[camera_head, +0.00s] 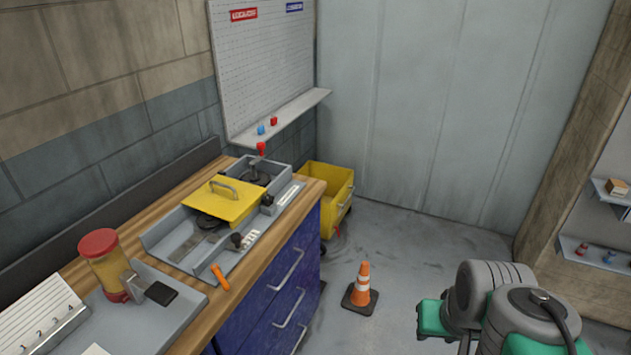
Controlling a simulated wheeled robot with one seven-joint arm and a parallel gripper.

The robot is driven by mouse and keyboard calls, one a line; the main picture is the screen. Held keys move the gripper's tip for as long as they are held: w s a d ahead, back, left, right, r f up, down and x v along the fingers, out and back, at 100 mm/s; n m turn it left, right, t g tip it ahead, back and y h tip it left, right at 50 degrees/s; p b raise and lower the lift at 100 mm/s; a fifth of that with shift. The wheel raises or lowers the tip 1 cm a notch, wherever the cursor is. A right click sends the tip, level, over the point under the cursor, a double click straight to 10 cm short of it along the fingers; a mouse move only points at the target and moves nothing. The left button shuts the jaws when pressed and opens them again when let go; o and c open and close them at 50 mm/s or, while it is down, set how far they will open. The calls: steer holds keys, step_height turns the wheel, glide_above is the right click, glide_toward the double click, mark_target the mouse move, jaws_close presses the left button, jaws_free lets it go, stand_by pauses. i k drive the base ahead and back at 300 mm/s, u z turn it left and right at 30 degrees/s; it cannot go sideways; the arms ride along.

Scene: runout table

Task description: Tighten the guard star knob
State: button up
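A yellow guard plate (232,206) with a grey loop handle (223,187) lies over a grey runout machine tray (168,238) on the workbench. A dark knob (237,240) stands at the tray's front edge. A second dark knob (267,200) sits further right, near the guard's right side. I cannot tell which of the two is the guard star knob, nor how tight either is. Parts of my arm in grey and green show at the lower right, over the floor and away from the bench. My gripper's fingers are not visible.
An orange-handled tool (220,278) lies at the bench's front edge. A red-lidded jar (103,262) stands on a grey tray at left. A red-topped lever (261,149) rises behind the guard. A yellow bin (331,190) and a traffic cone (363,284) stand on the floor.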

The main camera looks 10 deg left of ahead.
mark_target(268, 200)
steer(key=i, duration=0.8)
steer(key=u, duration=1.05)
steer(key=i, duration=0.65)
steer(key=u, duration=0.7)
